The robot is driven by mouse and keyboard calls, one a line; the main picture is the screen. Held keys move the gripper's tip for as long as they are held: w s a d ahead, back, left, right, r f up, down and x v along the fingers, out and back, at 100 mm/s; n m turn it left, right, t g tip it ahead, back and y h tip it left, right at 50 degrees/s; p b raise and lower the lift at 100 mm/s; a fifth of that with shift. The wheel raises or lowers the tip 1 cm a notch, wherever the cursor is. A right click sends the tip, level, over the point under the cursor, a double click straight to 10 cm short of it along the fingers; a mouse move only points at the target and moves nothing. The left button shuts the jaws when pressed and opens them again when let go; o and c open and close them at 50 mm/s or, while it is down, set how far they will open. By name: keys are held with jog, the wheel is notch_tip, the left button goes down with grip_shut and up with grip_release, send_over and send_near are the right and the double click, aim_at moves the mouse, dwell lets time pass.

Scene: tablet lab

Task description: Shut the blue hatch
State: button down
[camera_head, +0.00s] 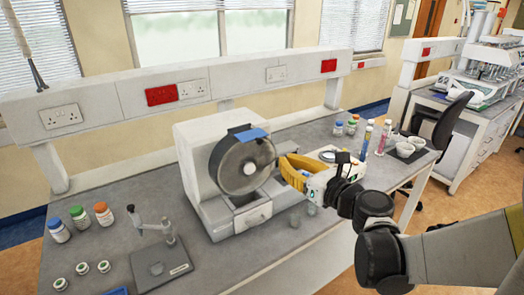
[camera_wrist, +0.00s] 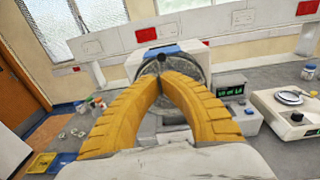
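The blue hatch (camera_head: 250,134) is a small flat blue panel at the top of the grey drum (camera_head: 243,165) on a white machine (camera_head: 192,150). It also shows in the wrist view (camera_wrist: 163,51), beyond my fingertips. I cannot tell how far open it stands. My gripper (camera_head: 284,160) has yellow fingers and is just right of the drum, lower than the hatch. In the wrist view the two fingers (camera_wrist: 162,73) curve together and their tips meet, with nothing seen between them. They hide part of the drum. I cannot tell whether the tips touch the drum.
Several capped bottles (camera_head: 80,217) and a small stand device (camera_head: 160,255) are on the bench left of the machine. A balance (camera_wrist: 290,112) and a digital display (camera_wrist: 231,91) are to the right in the wrist view. Tubes (camera_head: 366,139) and white bowls (camera_head: 404,149) stand farther right.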

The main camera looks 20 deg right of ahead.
send_near(252, 136)
jog(key=w+a+f, duration=0.1)
jog(key=w+a, duration=0.1)
jog(key=w, duration=0.1)
jog(key=shift+w+d+f+b, duration=0.1)
jog(key=shift+w+f+b, duration=0.1)
jog(key=shift+b, duration=0.25)
jog(key=x, duration=0.3)
jog(key=b+x, duration=0.1)
jog(key=x, duration=0.2)
jog(key=shift+w+d+r, duration=0.15)
jog(key=shift+w, duration=0.05)
jog(key=shift+s+r, duration=0.1)
jog(key=shift+s, duration=0.05)
